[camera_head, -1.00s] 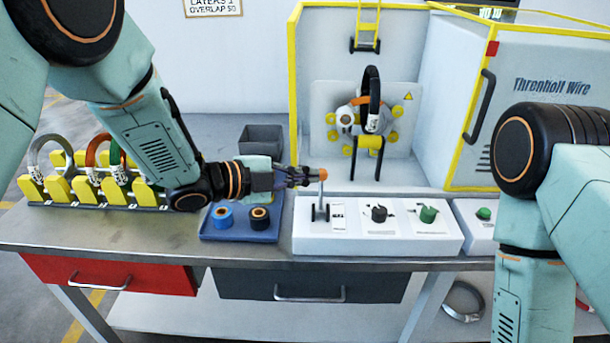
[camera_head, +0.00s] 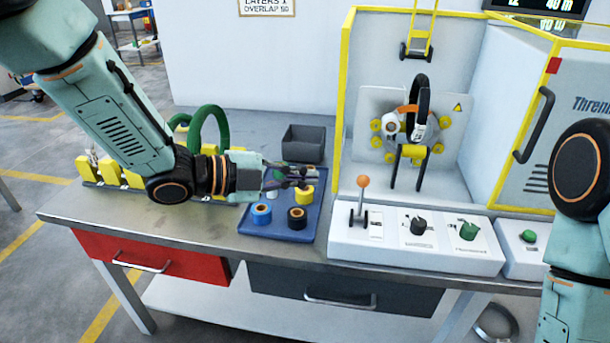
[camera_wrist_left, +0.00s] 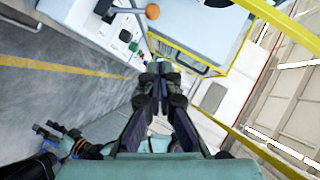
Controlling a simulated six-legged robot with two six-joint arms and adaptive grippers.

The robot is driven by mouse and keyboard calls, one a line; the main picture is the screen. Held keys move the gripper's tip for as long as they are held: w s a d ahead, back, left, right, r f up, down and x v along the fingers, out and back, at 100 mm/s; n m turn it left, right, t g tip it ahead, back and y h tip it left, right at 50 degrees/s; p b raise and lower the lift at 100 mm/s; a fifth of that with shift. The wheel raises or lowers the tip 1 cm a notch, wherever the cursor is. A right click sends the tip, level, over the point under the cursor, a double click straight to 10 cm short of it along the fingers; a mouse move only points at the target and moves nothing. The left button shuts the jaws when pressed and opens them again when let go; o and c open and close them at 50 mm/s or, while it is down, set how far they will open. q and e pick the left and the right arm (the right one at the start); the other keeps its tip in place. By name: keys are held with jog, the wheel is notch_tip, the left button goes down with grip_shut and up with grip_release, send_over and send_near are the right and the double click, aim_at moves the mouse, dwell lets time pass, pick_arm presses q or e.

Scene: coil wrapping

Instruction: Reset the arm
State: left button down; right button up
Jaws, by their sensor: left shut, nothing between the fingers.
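My left gripper (camera_head: 312,176) is shut and empty above the blue tray (camera_head: 254,228), left of the lever (camera_head: 363,200). It also shows shut in the left wrist view (camera_wrist_left: 159,72). The lever has an orange knob and stands upright on the white control panel (camera_head: 350,238), apart from the gripper. My left arm reaches in from the left over the bench. My right arm shows at the right edge, with its gripper out of view.
The tray holds blue, black and yellow rolls. A grey bin (camera_head: 303,143) stands behind it. Yellow holders and a green coil (camera_head: 221,122) are partly hidden behind my left arm. The yellow-framed wrapping machine (camera_head: 345,110) holds a dark coil (camera_head: 421,100).

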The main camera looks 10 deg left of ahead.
pick_arm(q)
jog(key=shift+n, duration=0.3)
jog(key=s+a+f+n+y, duration=0.4)
jog(key=s+f+n, duration=0.1)
jog(key=f+n, duration=0.5)
jog(key=s+a+f+n+y, duration=0.5)
jog(key=f+n, duration=0.5)
jog(key=s+a+f+n+g+y, duration=0.1)
jog(key=s+f+g, duration=0.3)
jog(key=s, duration=0.8)
jog(key=s+a+f+n+g+y, duration=0.2)
jog(key=s+f, duration=0.5)
jog(key=s, duration=0.6)
jog(key=shift+s+a+f+n+g+b, duration=0.3)
jog(key=shift+a+n+g+b, duration=0.2)
jog(key=shift+n+g, duration=0.4)
jog(key=shift+s+a+r, duration=0.1)
